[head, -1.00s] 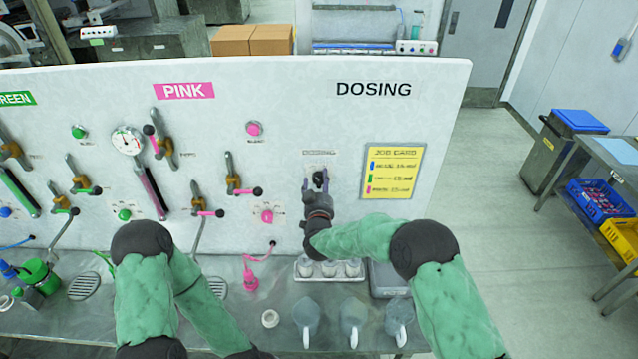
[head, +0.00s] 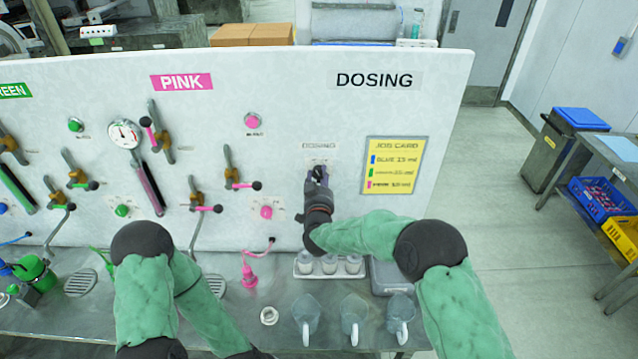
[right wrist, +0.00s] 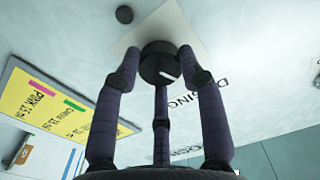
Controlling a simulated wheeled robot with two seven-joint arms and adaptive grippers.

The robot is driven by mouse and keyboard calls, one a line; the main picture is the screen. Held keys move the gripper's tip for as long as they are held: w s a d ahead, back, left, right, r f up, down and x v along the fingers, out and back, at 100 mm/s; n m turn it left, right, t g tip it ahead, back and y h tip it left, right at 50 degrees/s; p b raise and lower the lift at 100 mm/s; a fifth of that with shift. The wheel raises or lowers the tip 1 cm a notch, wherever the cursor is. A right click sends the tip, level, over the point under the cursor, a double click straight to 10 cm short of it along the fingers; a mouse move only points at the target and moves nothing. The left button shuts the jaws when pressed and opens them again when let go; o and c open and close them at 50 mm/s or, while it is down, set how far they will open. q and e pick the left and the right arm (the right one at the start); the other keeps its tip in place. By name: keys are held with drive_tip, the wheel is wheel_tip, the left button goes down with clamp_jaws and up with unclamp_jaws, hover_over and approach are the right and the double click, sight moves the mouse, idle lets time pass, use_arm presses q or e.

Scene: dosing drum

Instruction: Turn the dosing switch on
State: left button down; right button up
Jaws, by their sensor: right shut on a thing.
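The dosing switch (right wrist: 162,62) is a round black knob with a white mark on a pale plate, under the small DOSING label. In the right wrist view my right gripper's purple fingers (right wrist: 163,72) stand around the knob, and their tips press on it. In the head view the right gripper (head: 317,174) is shut on the switch and hides most of it. The white mark points obliquely in the wrist view; whether this means on or off I cannot tell. My left arm shows at the lower left, but its gripper is out of view.
A yellow job card (head: 394,165) hangs right of the switch. Below are a white tray (head: 331,273) of small cups and several clear jugs (head: 354,318) on the bench. Pink valves and a gauge (head: 125,133) fill the panel to the left.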

drive_tip(key=m+b, duration=0.2)
drive_tip(key=b, duration=0.2)
drive_tip(key=m+b, duration=0.3)
drive_tip(key=b, duration=0.1)
drive_tip(key=m+b, duration=0.3)
drive_tip(key=b, duration=0.1)
drive_tip(key=shift+f+b, duration=0.35)
drive_tip(key=shift+b, duration=0.05)
drive_tip(key=shift+r+m+b, duration=0.2)
drive_tip(key=shift+m+b, duration=1)
drive_tip(key=shift+b, duration=0.05)
drive_tip(key=o, duration=1.1)
drive_tip(key=shift+o, duration=0.2)
drive_tip(key=shift+s+r, duration=0.1)
drive_tip(key=s, duration=1.1)
drive_tip(key=shift+s, duration=0.4)
